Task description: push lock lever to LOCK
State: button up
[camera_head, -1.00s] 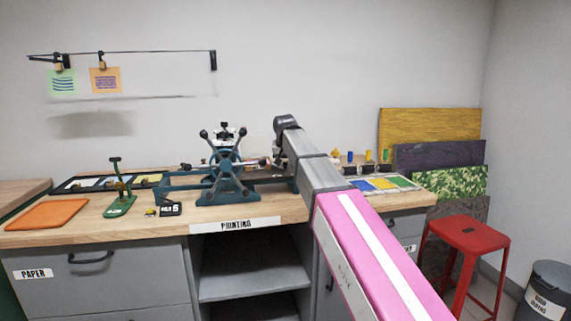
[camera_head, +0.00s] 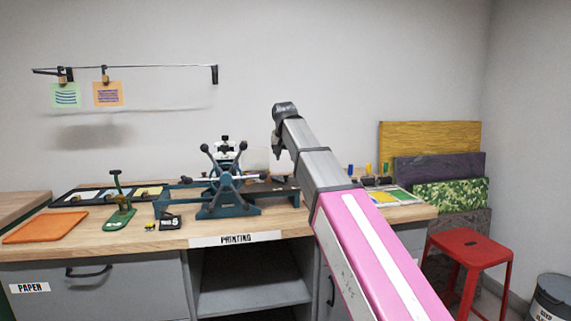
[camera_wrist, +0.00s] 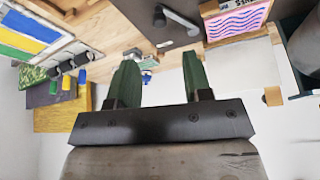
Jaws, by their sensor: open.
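A teal press with a spoked hand wheel (camera_head: 227,183) stands on the wooden bench in the head view. In the wrist view, a dark lever with a rounded end (camera_wrist: 180,20) lies on a dark plate, beyond my fingertips near the top edge. I cannot confirm that it is the lock lever, and no LOCK marking is readable. My gripper (camera_wrist: 158,62) is open and empty, its two dark green fingers apart and touching nothing visible. In the head view, my arm reaches over the bench to the right of the wheel, and its fingers are hard to make out.
A framed print with pink and blue waves (camera_wrist: 237,18) is beside the lever. A colour tray (camera_head: 393,196) lies at the bench's right. A red stool (camera_head: 468,246) stands right of the bench.

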jog(key=shift+s+r, duration=0.1)
jog(key=shift+r, duration=0.2)
jog(key=shift+d, duration=0.15)
jog(key=c, duration=0.8)
jog(key=w+d+n+g+y, duration=0.1)
jog(key=w+d+n, duration=0.1)
jog(key=w+d+f+n+g+y, duration=0.1)
jog(key=w+d+n+y, duration=0.1)
jog(key=d, duration=0.1)
jog(key=shift+w+d+f, duration=0.1)
jog(key=shift+w+d, duration=0.15)
jog(key=shift+w, duration=0.1)
grip_shut()
jog(key=w+d+n+g+y, duration=0.2)
jog(key=w+d+n+y, duration=0.15)
jog(key=d, duration=0.25)
jog(key=shift+n+y, duration=0.35)
jog(key=shift+n, duration=0.1)
jog(key=a+f, duration=0.2)
jog(key=s+a+f, duration=0.1)
jog(key=a+f, duration=0.2)
jog(key=s+a+f, duration=0.1)
jog(key=a+f, duration=0.1)
jog(key=shift+a+f, duration=0.15)
jog(key=shift+a, duration=0.05)
jog(key=shift+s+a, duration=0.4)
jog(key=shift+a, duration=0.3)
